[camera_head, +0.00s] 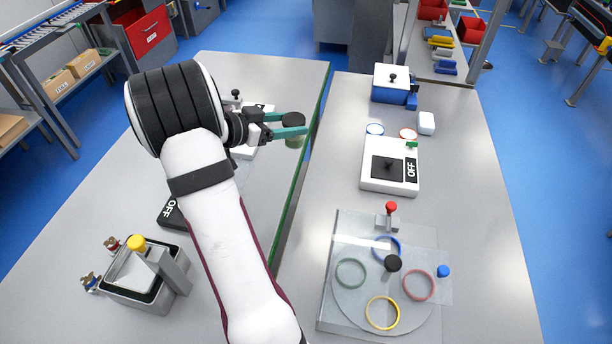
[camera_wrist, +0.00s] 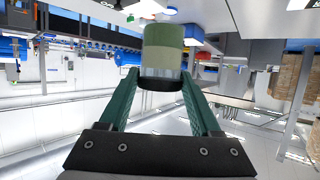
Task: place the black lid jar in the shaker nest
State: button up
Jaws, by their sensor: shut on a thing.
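My gripper (camera_head: 292,126) has green fingers and is shut on the black lid jar (camera_head: 294,141). The jar has a dark lid and a pale green body and hangs upright, clear of the tables, near the gap between them. In the wrist view the jar (camera_wrist: 163,45) sits between the two fingertips (camera_wrist: 160,82), with its black lid toward the gripper. On the right table is a white box (camera_head: 371,181) with a dark square recess and an OFF label. Nothing marks it clearly as the shaker. Another OFF-labelled unit is partly hidden behind my arm.
A clear plate (camera_head: 337,310) with coloured rings and knobs lies at the front of the right table (camera_head: 480,220). A blue box with a white top (camera_head: 390,76) stands at the back. A grey unit with a yellow knob (camera_head: 137,243) stands front left. A green-edged gap separates the tables.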

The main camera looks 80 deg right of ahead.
jog(key=s+f+m+g+y, duration=0.2)
jog(key=s+f+m+y, duration=0.1)
jog(key=s, duration=0.7)
jog(key=s+f+m+g+y, duration=0.2)
jog(key=s+f+m+y, duration=0.1)
jog(key=s, duration=0.7)
jog(key=shift+d+f+m+y, duration=0.3)
jog(key=shift+f+m, duration=0.1)
jog(key=shift+f, duration=0.25)
jog(key=f, duration=0.7)
jog(key=s+f, duration=0.1)
jog(key=f, duration=0.2)
jog(key=shift+a+f, duration=0.15)
jog(key=o, duration=1.2)
jog(key=shift+f, duration=0.1)
jog(key=v, duration=1.1)
jog(key=shift+w, duration=0.2)
jog(key=o, duration=0.3)
jog(key=shift+w+r, duration=0.3)
jog(key=shift+w, duration=0.1)
